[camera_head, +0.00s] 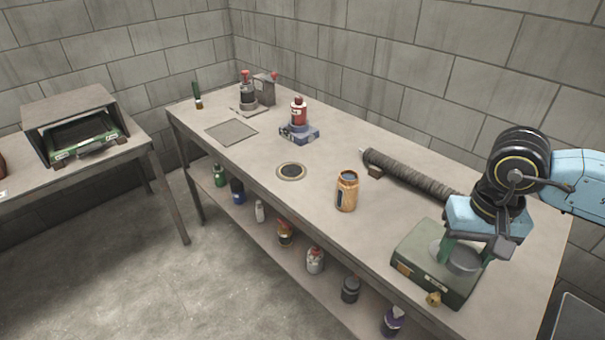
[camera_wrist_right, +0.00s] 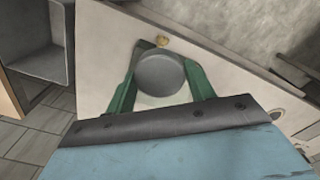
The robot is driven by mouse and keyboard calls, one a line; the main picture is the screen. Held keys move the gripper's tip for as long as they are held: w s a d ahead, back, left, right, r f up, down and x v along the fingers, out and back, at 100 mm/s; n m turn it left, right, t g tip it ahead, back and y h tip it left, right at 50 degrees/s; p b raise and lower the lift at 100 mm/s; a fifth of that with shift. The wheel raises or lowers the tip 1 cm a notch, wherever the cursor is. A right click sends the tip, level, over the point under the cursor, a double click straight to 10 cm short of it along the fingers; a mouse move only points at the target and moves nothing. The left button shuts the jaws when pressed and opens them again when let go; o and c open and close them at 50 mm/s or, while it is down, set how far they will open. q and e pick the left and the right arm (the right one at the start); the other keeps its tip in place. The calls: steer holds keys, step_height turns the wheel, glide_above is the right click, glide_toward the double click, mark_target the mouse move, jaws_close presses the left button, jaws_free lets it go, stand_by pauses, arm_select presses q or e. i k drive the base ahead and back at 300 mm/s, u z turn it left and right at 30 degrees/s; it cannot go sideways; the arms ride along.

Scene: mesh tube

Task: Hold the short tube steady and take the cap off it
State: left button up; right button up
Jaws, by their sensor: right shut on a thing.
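My right gripper (camera_head: 462,258) reaches down over a dark green box-like unit (camera_head: 411,253) at the table's front right. Its green fingers are shut on a grey round piece (camera_head: 466,262), which sits low over the unit's top. In the right wrist view this grey piece (camera_wrist_right: 160,74) shows as a disc between the fingers (camera_wrist_right: 160,80). A long dark ribbed tube (camera_head: 412,175) with a pale end lies behind, partly hidden by my right arm. I cannot tell which thing is the short tube or whether the grey piece is its cap. My left gripper is not in view.
An orange-brown jar (camera_head: 347,191) stands mid-table, near a dark round disc (camera_head: 291,171). A red bottle (camera_head: 299,111) stands on a blue-grey block (camera_head: 299,134) farther back. Several bottles stand on the lower shelf (camera_head: 270,240). The table between jar and disc is clear.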

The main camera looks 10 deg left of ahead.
mark_target(348, 183)
steer(key=u, duration=0.5)
steer(key=i, duration=1.4)
steer(key=u, duration=0.05)
